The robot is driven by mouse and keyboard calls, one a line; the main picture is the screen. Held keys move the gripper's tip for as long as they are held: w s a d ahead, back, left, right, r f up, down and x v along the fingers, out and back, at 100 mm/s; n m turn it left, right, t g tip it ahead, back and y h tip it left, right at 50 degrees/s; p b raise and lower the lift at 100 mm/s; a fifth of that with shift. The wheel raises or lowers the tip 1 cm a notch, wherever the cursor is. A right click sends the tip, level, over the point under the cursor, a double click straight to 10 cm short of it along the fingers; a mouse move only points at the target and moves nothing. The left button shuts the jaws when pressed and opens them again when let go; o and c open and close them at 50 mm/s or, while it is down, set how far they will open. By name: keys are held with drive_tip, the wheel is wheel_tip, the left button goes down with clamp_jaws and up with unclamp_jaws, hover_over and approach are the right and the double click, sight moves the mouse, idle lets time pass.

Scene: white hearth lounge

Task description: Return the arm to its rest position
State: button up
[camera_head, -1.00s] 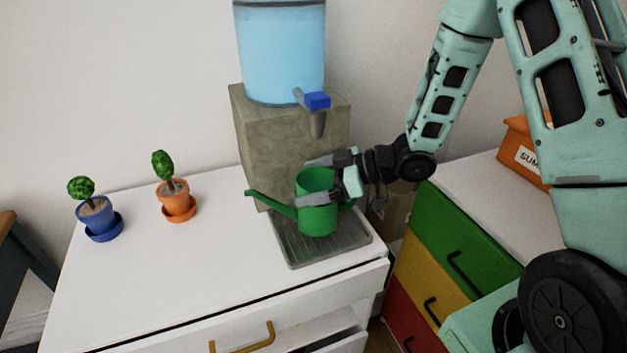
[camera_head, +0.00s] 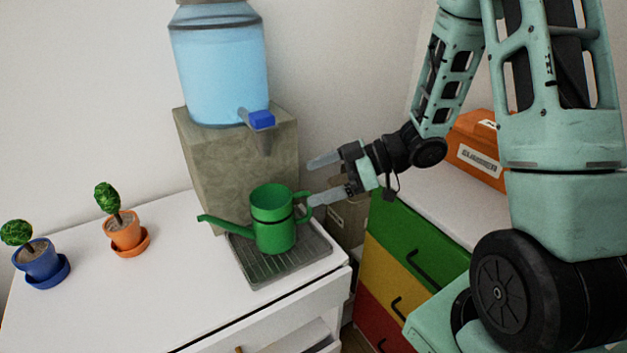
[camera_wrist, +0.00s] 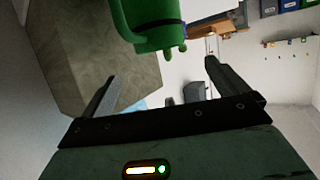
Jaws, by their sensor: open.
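My gripper (camera_head: 318,180) is open and empty in the head view, just right of the green watering can (camera_head: 272,222). The can stands upright on the grey drip tray (camera_head: 262,270), its spout to the left and its handle to the right, near my lower finger. I cannot tell whether that finger touches the handle. In the wrist view, the watering can (camera_wrist: 150,22) shows at the top, beyond the open fingers (camera_wrist: 160,88). My arm reaches in from the right.
A blue water dispenser (camera_head: 220,75) with a blue tap stands on a stone block (camera_head: 235,165) behind the can. Plants in a blue pot (camera_head: 38,262) and an orange pot (camera_head: 123,232) stand left. Right are coloured drawers (camera_head: 405,240) and an orange box (camera_head: 478,150).

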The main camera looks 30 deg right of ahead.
idle(0.4)
drive_tip(key=w+a+h, duration=0.2)
drive_tip(key=a+h, duration=0.1)
drive_tip(key=w+a+m+h, duration=0.1)
drive_tip(key=w, duration=0.1)
drive_tip(key=shift+a+r+t+h, duration=0.35)
drive_tip(key=shift+r+t+h, duration=0.05)
drive_tip(key=s+a+h, duration=0.1)
drive_tip(key=s+a+r+m+h, duration=0.1)
drive_tip(key=a, duration=0.1)
drive_tip(key=s+a+m+g+h+p, duration=0.1)
drive_tip(key=shift+s+a+r+h, duration=0.2)
drive_tip(key=shift+a+r+h, duration=0.1)
drive_tip(key=shift+h, duration=0.1)
drive_tip(key=s+a+r+g+h, duration=0.1)
drive_tip(key=s+a+g, duration=0.2)
drive_tip(key=s, duration=0.8)
drive_tip(key=s+a+r+m+g+h, duration=0.1)
drive_tip(key=s+a+r+g, duration=0.1)
drive_tip(key=s, duration=0.9)
drive_tip(key=shift+a+m+g+h+p, duration=0.3)
drive_tip(key=shift+a+g, duration=0.4)
drive_tip(key=shift+a, duration=0.15)
